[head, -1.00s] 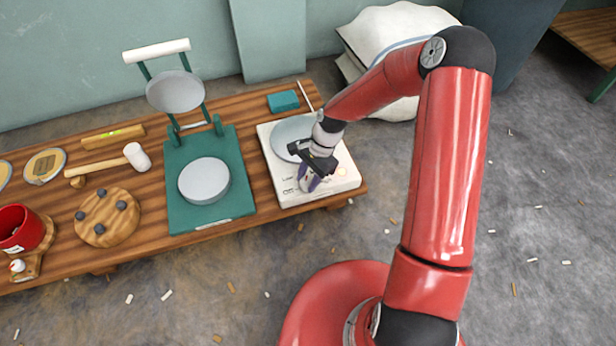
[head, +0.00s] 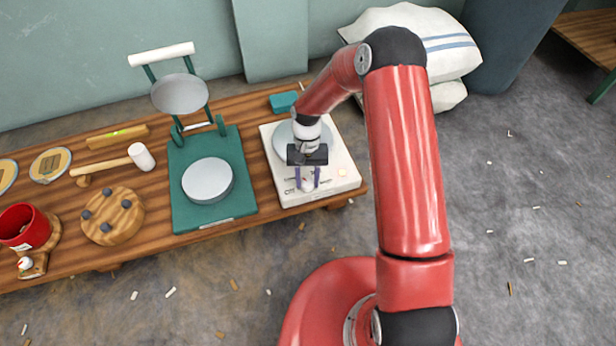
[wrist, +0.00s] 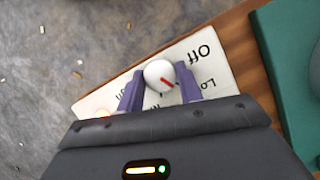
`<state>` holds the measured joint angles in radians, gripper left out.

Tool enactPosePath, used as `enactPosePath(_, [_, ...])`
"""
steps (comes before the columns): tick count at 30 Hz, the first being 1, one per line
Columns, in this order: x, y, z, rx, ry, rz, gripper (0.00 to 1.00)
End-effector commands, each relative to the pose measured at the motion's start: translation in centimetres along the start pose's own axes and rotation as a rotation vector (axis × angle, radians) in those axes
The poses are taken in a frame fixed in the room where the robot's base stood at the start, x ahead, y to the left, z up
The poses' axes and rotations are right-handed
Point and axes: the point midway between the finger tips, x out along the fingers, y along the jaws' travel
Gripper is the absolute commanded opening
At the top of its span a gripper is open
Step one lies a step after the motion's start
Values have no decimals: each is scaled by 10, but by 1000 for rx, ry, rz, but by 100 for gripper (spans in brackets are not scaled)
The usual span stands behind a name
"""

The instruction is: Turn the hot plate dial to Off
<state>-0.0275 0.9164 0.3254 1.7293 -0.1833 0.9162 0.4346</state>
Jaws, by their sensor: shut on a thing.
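The hot plate (head: 345,182) is a cream box with a round grey top at the right end of the bench. Its dial (head: 307,186) is a white knob on the front panel, also seen in the wrist view (wrist: 158,72). My gripper (head: 308,179) points down at the panel, its two purple fingers (wrist: 160,84) shut on the dial from both sides. Other labels are partly hidden by my gripper.
A green press (head: 212,215) with a round grey plate stands just left of the hot plate. A teal block (head: 283,102) lies behind it. A mallet (head: 140,157), a wooden disc (head: 112,216) and a red mug (head: 25,228) are farther left.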

Motion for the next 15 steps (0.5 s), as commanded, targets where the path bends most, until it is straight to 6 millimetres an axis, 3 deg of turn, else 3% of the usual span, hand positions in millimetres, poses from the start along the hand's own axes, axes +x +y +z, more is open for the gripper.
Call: enactPosePath(15, [0, -3, 0, -455, 3, 190, 13])
